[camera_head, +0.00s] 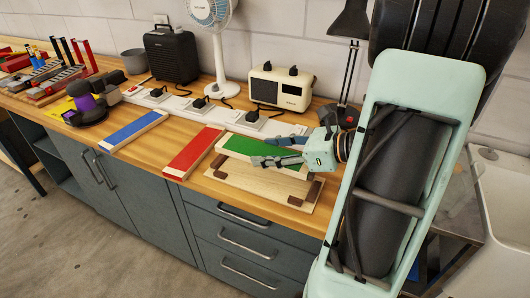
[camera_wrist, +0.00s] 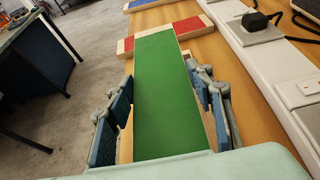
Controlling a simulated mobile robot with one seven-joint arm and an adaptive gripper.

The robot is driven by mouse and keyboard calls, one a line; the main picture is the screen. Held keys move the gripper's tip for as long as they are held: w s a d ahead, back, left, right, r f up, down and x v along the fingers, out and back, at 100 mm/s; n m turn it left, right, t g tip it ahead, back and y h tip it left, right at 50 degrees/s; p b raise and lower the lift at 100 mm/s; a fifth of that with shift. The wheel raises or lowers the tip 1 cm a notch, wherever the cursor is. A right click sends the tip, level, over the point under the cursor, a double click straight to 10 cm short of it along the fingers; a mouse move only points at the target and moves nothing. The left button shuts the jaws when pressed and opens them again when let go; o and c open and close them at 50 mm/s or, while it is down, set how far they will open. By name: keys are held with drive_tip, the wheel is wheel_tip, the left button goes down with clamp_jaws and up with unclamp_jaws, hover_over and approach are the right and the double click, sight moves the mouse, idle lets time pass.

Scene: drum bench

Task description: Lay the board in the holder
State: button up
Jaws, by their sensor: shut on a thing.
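My gripper (camera_head: 280,151) is shut on the green board (camera_head: 243,147), with one finger along each long side. The board is a wooden plank with a green top and a bare pale end. In the wrist view the green board (camera_wrist: 161,95) runs away from me between the blue finger pads. The holder (camera_head: 255,190) is a pale wooden base with dark brown corner pieces, lying near the bench's front edge. The board is level above the holder, seemingly with a gap. My gripper and the board hide part of the holder in the head view.
A red board (camera_head: 193,153) lies close to the left of the holder, and a blue board (camera_head: 134,130) lies farther left. Behind are a power strip with plugs (camera_head: 200,104), a cream radio (camera_head: 281,86), a fan (camera_head: 214,45) and a black lamp (camera_head: 348,60).

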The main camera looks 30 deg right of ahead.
sight(269, 178)
drive_tip(key=shift+f+b, duration=2.1)
drive_tip(key=shift+f, duration=0.3)
drive_tip(key=shift+f+b, duration=0.6)
drive_tip(key=shift+f, duration=0.35)
drive_tip(key=o, duration=1.4)
drive_tip(key=v, duration=1.2)
drive_tip(key=shift+s, duration=0.1)
